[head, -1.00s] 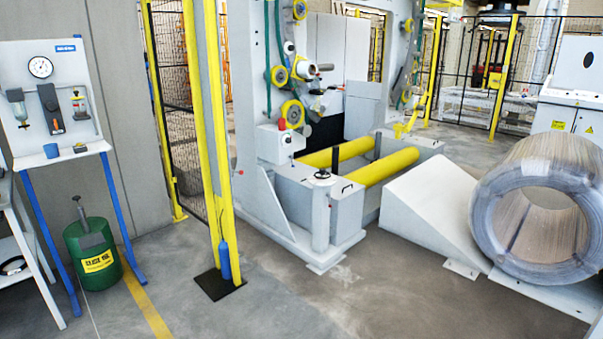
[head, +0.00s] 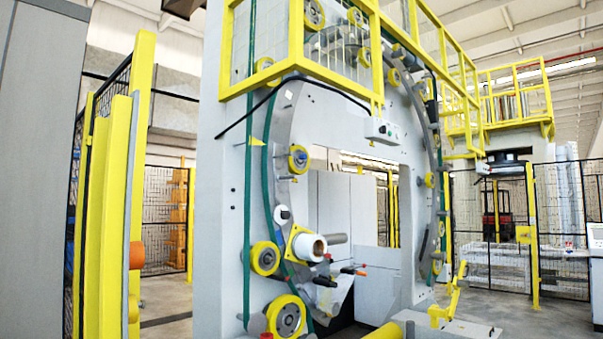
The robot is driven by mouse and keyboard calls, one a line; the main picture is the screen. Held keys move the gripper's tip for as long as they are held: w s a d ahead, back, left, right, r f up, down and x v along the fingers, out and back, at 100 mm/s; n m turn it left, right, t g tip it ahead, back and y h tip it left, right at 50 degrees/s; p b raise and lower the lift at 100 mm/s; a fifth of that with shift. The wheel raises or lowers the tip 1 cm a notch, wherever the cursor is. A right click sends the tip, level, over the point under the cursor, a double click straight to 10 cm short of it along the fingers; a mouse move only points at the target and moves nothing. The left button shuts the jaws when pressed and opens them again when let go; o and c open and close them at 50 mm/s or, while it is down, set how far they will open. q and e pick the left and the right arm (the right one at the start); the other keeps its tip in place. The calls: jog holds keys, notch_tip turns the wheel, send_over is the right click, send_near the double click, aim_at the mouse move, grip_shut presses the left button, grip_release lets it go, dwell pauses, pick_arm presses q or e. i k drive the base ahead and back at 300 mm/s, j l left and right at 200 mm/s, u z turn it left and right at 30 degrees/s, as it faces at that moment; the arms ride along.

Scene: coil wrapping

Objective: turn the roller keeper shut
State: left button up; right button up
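The coil wrapping machine (head: 222,170) stands in the middle of the head view, with a large ring (head: 284,130) carrying several yellow rollers. A white film roll (head: 308,246) with a brown core sits on a yellow plate low on the ring's left side. Small levers with dark and red ends (head: 345,270) show just right of and below the roll. I cannot tell which part is the roller keeper, or whether it is open or shut. Neither of my grippers is in view.
A yellow post and guard (head: 112,210) stand close on the left beside a grey wall panel (head: 38,150). A yellow-railed platform (head: 300,65) overhangs the machine. Mesh fencing (head: 490,225) runs behind. A yellow floor roller (head: 385,331) shows at the bottom edge.

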aim_at(303, 157)
jog(key=i+u, duration=0.1)
jog(key=i+l+u, duration=0.1)
jog(key=u, duration=0.3)
jog(key=l+u, duration=0.1)
jog(key=u, duration=0.3)
jog(key=i+l+u, duration=0.1)
jog(key=u, duration=0.35)
jog(key=l+u, duration=0.25)
jog(key=u, duration=0.15)
